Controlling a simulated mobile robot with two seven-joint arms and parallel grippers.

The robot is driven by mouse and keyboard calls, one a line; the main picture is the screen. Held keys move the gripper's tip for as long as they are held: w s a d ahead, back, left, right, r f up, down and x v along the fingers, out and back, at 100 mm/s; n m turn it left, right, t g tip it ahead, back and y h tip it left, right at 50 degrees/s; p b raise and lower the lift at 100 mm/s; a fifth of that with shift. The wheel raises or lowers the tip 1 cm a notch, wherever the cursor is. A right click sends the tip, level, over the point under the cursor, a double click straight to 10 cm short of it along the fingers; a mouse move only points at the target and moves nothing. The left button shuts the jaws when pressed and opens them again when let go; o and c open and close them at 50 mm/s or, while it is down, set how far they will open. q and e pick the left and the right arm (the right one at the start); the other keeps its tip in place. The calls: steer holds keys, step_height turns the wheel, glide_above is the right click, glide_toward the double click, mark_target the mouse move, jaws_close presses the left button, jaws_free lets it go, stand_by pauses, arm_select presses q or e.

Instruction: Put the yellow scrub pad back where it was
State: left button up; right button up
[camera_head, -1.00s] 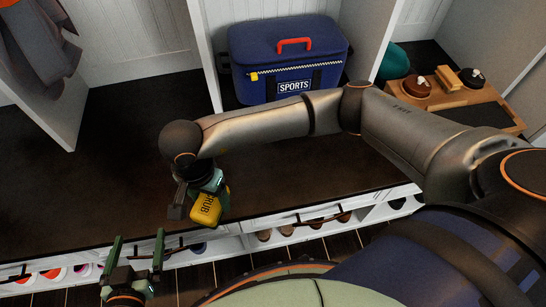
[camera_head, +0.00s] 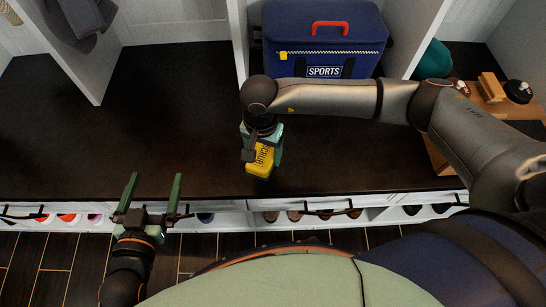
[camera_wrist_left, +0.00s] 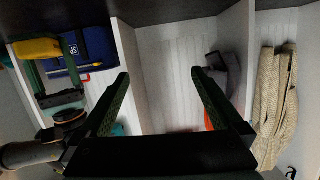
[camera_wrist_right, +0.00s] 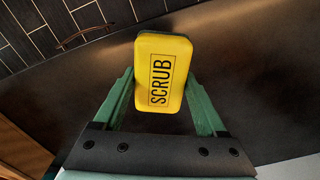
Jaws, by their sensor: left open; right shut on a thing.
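The yellow scrub pad (camera_head: 260,160), marked SCRUB, is held between the green fingers of my right gripper (camera_head: 262,150) in the head view, over the dark bench top near its front edge. In the right wrist view the pad (camera_wrist_right: 163,72) sits between both fingers, its printed face toward the camera. My left gripper (camera_head: 152,195) is open and empty in front of the bench's front edge. The left wrist view shows its two fingers spread, with the pad (camera_wrist_left: 38,48) at the upper left. The pad's exact height above the bench cannot be told.
A blue SPORTS cooler bag (camera_head: 322,40) stands in the middle cubby. A wooden tray (camera_head: 500,104) with brown and black round items and a brush lies at the right. The dark bench top (camera_head: 170,120) is clear at the left. Shoes (camera_head: 310,214) sit in cubbies below.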

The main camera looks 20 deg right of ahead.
mark_target(272, 153)
steer(key=d+f, duration=0.1)
steer(key=w+d+f, duration=0.1)
steer(key=f, duration=0.1)
steer(key=w+f+b, duration=0.1)
steer(key=shift+d+f, duration=0.3)
steer(key=shift+d, duration=0.1)
step_height(272, 153, down, 3)
steer(key=shift+w+d+f+b, duration=0.15)
steer(key=shift+f+b, duration=0.05)
steer(key=shift+b, duration=0.2)
arm_select(q)
step_height(272, 153, up, 11)
steer(key=w+m+t+h, duration=0.1)
steer(key=m+t+h, duration=0.1)
steer(key=t, duration=0.2)
steer(key=shift+d+r+t, duration=0.2)
steer(key=shift+d+t, duration=0.05)
steer(key=shift+t, duration=0.15)
steer(key=shift+w+r, duration=0.1)
steer(key=shift+r+h, duration=0.3)
arm_select(e)
steer(key=shift+f, duration=0.1)
arm_select(q)
steer(key=shift+r, duration=0.1)
steer(key=shift+d+r+m+t, duration=0.1)
steer(key=shift+r+m+t, duration=0.2)
steer(key=shift+r, duration=0.15)
arm_select(e)
steer(key=o, duration=1.4)
